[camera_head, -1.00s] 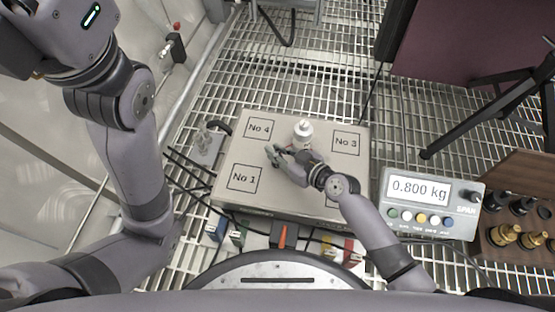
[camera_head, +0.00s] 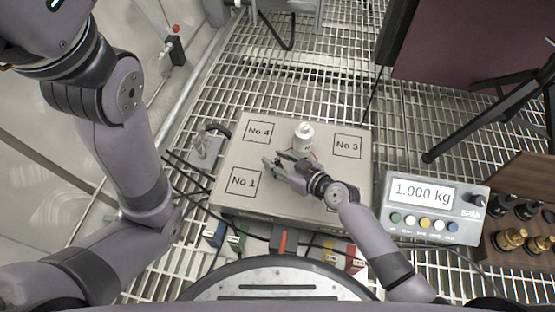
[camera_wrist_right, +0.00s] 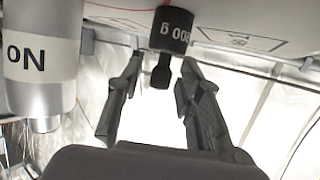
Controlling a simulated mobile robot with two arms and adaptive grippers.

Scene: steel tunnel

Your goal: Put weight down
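A black weight (camera_wrist_right: 172,30) with a white marking ending in "00 g" shows in the right wrist view, its narrow knob between my finger tips. My right gripper (camera_wrist_right: 160,66) is open, with a gap on both sides of the knob. In the head view the right gripper (camera_head: 276,160) is low over the middle of the scale platform (camera_head: 235,205); the weight is hard to make out there. The scale display (camera_head: 424,194) reads 1.000 kg. My left gripper is out of view; only its arm shows at the left.
A wooden rack (camera_head: 496,252) with brass and black weights is at the right. Cables lie around the platform on the grating.

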